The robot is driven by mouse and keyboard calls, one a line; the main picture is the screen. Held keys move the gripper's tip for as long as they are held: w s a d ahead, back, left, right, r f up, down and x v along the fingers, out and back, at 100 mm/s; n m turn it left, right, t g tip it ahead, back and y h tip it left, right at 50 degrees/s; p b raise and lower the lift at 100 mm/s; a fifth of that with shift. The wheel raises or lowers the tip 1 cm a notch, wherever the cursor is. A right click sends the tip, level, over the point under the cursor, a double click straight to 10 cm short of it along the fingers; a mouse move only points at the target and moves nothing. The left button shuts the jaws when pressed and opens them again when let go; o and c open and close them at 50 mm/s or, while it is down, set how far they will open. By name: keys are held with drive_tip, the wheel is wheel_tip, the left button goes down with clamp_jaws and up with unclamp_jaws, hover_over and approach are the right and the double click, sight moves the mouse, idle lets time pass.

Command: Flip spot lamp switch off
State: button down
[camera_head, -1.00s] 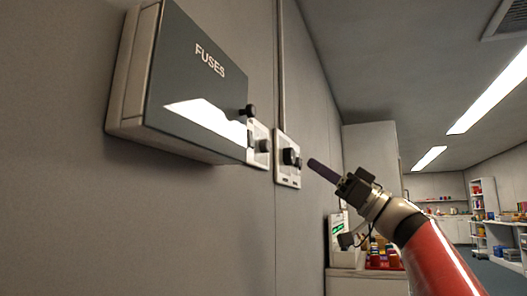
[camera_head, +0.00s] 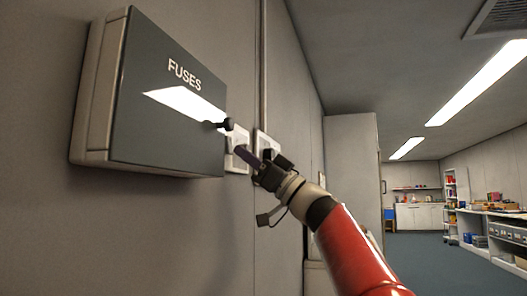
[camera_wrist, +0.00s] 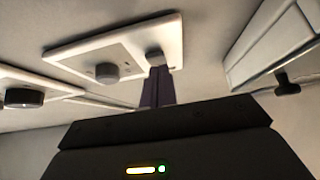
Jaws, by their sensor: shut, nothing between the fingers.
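A white wall plate (camera_head: 233,163) sits just right of the fuse box. In the wrist view the plate (camera_wrist: 125,52) carries a round grey knob (camera_wrist: 95,73) and a second small control (camera_wrist: 155,55). My gripper (camera_head: 242,152) is shut and empty, its fingertips in front of this plate. In the wrist view my gripper (camera_wrist: 158,72) has its tips at the second control, partly covering it; I cannot tell whether they touch. A second white plate (camera_head: 262,141) is partly hidden behind my gripper; its dark knob (camera_wrist: 24,98) shows in the wrist view. No label marking the spot lamp switch is readable.
The grey fuse box (camera_head: 165,110), marked FUSES, juts from the wall left of the plates. Its black knob (camera_head: 228,124) stands out close to my gripper. A tall cabinet (camera_head: 352,160) stands beyond. Open floor (camera_head: 430,250) lies to the right.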

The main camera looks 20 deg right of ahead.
drive_tip(key=shift+w+a, duration=0.15)
drive_tip(key=shift+a, duration=0.05)
